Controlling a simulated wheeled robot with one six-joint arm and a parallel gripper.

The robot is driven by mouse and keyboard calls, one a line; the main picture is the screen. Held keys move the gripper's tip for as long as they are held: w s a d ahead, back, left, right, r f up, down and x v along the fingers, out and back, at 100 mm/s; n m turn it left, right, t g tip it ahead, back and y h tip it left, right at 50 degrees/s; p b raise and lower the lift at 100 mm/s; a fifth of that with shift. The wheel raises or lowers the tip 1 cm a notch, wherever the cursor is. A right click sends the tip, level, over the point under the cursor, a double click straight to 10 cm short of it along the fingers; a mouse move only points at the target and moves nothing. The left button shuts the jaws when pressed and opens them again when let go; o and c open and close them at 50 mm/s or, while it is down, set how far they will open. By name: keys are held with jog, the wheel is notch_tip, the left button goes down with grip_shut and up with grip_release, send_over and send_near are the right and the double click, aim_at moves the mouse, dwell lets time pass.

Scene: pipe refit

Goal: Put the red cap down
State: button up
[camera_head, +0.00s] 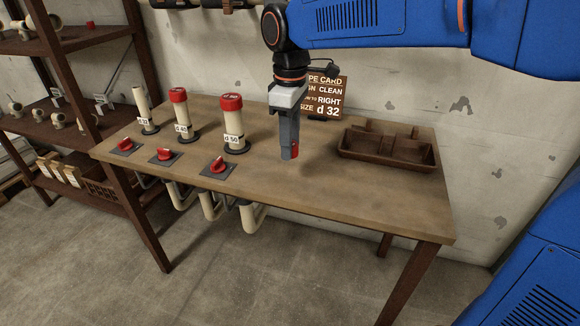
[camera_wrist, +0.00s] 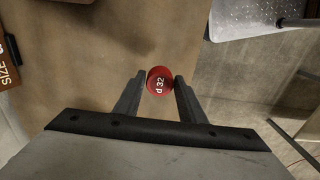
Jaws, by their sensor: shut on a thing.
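The red cap (camera_wrist: 159,80) is marked "d 32" and sits between the two fingertips of my gripper (camera_wrist: 159,85) in the wrist view. In the head view my gripper (camera_head: 290,152) points down over the middle of the wooden table (camera_head: 330,190), and a bit of the red cap (camera_head: 295,150) shows at its tips. The cap appears to be held above the tabletop. The leftmost pipe (camera_head: 141,108), labelled 32, stands upright with no red cap on its top.
Several red valve handles (camera_head: 165,154) line the front edge. A brown divided tray (camera_head: 388,152) is at the right. A sign card (camera_head: 327,96) stands behind. The table's front right is clear.

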aim_at(290, 179)
jog(key=shift+f, duration=3.8)
jog(key=shift+f, duration=0.1)
jog(key=o, duration=1.2)
notch_tip(290, 179, up, 12)
jog(key=shift+r, duration=0.1)
jog(key=shift+s, duration=0.1)
